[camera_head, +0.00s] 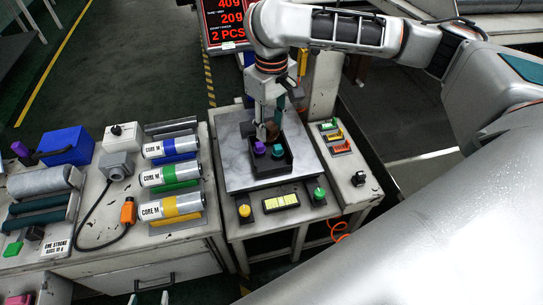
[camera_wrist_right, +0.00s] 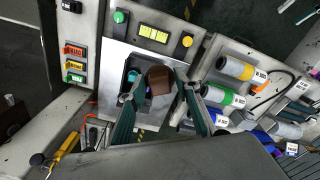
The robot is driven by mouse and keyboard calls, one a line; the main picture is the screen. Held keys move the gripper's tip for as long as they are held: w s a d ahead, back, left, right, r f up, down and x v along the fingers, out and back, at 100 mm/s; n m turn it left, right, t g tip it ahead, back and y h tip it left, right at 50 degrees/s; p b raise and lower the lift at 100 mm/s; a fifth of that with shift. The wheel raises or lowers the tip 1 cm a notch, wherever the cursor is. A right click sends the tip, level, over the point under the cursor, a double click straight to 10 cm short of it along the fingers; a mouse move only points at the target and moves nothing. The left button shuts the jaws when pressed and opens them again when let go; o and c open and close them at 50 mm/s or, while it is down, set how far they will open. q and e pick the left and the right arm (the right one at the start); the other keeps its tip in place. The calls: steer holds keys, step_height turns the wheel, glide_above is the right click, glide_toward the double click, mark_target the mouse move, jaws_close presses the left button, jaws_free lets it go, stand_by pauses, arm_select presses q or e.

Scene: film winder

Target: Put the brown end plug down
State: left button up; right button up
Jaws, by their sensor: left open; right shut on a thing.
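The brown end plug (camera_wrist_right: 160,80) is between the fingers of my right gripper (camera_wrist_right: 160,96) in the right wrist view. In the head view my right gripper (camera_head: 268,130) points down at the back of a black tray (camera_head: 272,168), and the brown plug (camera_head: 272,130) shows as a small dark patch there. The tray holds a purple plug (camera_head: 260,148) and a teal plug (camera_head: 278,149). It stands on a metal scale plate (camera_head: 235,165). I cannot tell whether the brown plug touches the tray. My left gripper is not clearly seen.
A red-lettered display (camera_head: 230,20) stands behind the scale. Labelled rolls with blue, green and yellow bands (camera_head: 170,177) lie on the left bench, near an orange-tipped cable (camera_head: 128,211). Colored switches (camera_head: 335,137) are right of the scale. The plate's left part is clear.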

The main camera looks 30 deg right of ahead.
steer(key=w+d+f+n, duration=0.2)
steer(key=w+n, duration=0.3)
steer(key=n, duration=0.7)
glide_above(273, 165)
step_height(273, 165, down, 5)
step_height(273, 165, down, 19)
steer(key=b, duration=0.8)
steer(key=shift+w+a+f, duration=0.1)
steer(key=shift+a, duration=0.05)
steer(key=shift+f, duration=0.2)
steer(key=shift+w+r, duration=0.1)
steer(key=shift+r, duration=0.15)
arm_select(q)
steer(key=shift+m, duration=0.3)
steer(key=f, duration=0.3)
steer(key=w+f, duration=0.1)
steer(key=f, duration=0.1)
steer(key=shift+a, duration=0.25)
arm_select(e)
steer(key=shift+f, duration=0.15)
steer(key=shift+f, duration=0.1)
